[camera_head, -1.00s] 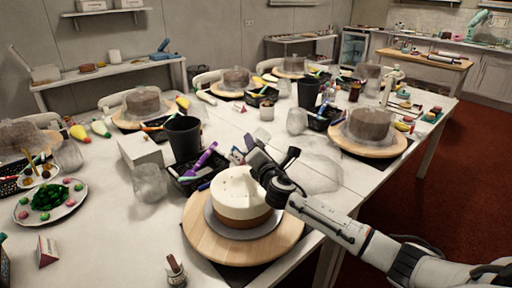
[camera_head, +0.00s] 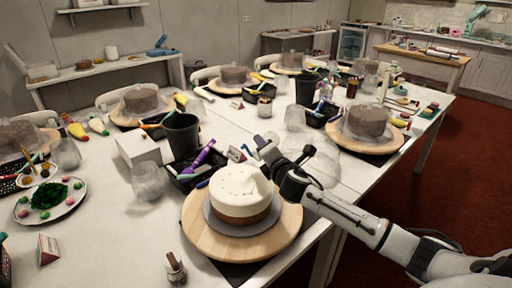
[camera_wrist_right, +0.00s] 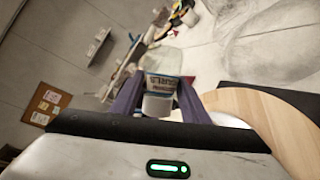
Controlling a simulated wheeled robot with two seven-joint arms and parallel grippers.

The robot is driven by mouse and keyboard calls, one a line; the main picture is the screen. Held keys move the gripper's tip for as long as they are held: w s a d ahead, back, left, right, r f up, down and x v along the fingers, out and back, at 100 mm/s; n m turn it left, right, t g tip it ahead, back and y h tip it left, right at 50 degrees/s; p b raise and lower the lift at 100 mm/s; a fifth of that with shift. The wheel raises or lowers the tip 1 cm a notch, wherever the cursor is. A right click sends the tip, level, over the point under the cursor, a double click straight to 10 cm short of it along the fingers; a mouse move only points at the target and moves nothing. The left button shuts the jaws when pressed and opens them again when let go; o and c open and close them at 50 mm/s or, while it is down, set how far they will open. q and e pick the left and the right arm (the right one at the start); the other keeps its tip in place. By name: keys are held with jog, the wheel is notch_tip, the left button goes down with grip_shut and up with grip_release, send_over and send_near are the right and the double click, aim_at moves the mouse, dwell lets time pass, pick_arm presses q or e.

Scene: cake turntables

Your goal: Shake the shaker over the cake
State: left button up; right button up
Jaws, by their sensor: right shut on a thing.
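The cake (camera_head: 243,203), white on top and brown below, sits on a grey disc on a round wooden turntable (camera_head: 283,232) in the head view. Small dark marks show on its white top. My right gripper (camera_head: 268,158) is beside the cake's upper right edge, above table height. In the right wrist view it is shut on the shaker (camera_wrist_right: 161,84), a small pale jar with a printed label and a white end, held tilted between the two dark fingers. The head view barely shows the shaker behind the gripper. The turntable edge (camera_wrist_right: 268,112) also shows there. My left gripper is not in view.
A dark tray with pens (camera_head: 190,180), a black cup (camera_head: 182,134) and a clear glass (camera_head: 149,182) stand left of and behind the cake. A small bottle (camera_head: 175,268) stands at the front. Other cakes on turntables stand farther back.

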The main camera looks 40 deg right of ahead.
jog(key=shift+s+d, duration=0.1)
jog(key=shift+s, duration=0.05)
jog(key=shift+r+n+b, duration=0.2)
jog(key=shift+n+b, duration=0.1)
jog(key=shift+b, duration=0.15)
jog(key=shift+d+r+p, duration=0.2)
jog(key=shift+r+p, duration=0.15)
jog(key=shift+p, duration=0.1)
jog(key=shift+a+f, duration=0.3)
jog(key=shift+f, duration=0.05)
jog(key=shift+a+r+n+t+h+b, duration=0.15)
jog(key=shift+n+t+h+b, duration=0.15)
jog(key=shift+n+t+b, duration=0.15)
